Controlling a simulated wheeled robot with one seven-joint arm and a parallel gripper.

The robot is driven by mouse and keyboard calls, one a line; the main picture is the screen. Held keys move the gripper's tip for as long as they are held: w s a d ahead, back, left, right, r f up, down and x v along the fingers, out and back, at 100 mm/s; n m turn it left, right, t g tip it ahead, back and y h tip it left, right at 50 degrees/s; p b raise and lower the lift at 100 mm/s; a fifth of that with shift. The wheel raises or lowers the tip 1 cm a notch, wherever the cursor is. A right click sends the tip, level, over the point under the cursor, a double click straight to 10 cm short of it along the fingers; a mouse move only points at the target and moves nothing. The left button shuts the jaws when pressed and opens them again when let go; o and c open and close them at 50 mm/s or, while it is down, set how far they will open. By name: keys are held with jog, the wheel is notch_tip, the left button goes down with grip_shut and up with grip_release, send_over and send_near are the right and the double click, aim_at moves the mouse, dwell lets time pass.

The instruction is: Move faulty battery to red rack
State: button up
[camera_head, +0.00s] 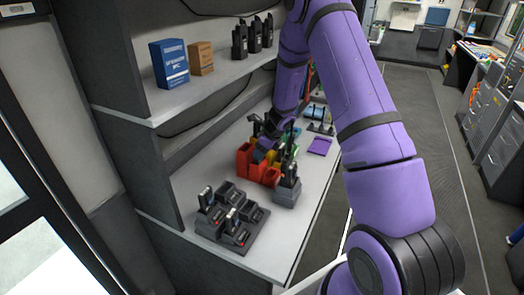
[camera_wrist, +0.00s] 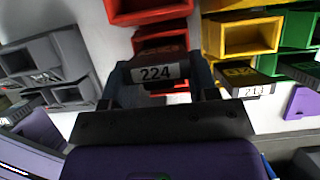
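The red rack (camera_head: 243,162) stands on the lower counter, with open red compartments. Two red compartments show in the wrist view (camera_wrist: 150,12), one at the top and one partly behind the battery. A black battery (camera_wrist: 152,88) labelled 224 sits between the fingers of my gripper (camera_wrist: 157,80), which are shut on its sides. The battery is over or at the nearer red compartment; I cannot tell whether its lower end is inside. In the head view my gripper (camera_head: 268,142) is at the racks, and the battery is hard to make out.
Yellow (camera_wrist: 250,38) and green (camera_wrist: 298,32) racks adjoin the red one. A black battery labelled 213 (camera_wrist: 245,88) stands near the yellow rack. Grey chargers (camera_head: 232,218) stand in front on the counter; a purple mat (camera_head: 320,146) lies behind. A shelf (camera_head: 200,85) with boxes and radios overhangs.

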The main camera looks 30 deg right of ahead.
jog(key=o, duration=0.5)
jog(key=v, duration=1)
jog(key=shift+s+r, duration=0.15)
jog(key=shift+r, duration=0.25)
jog(key=shift+d, duration=0.1)
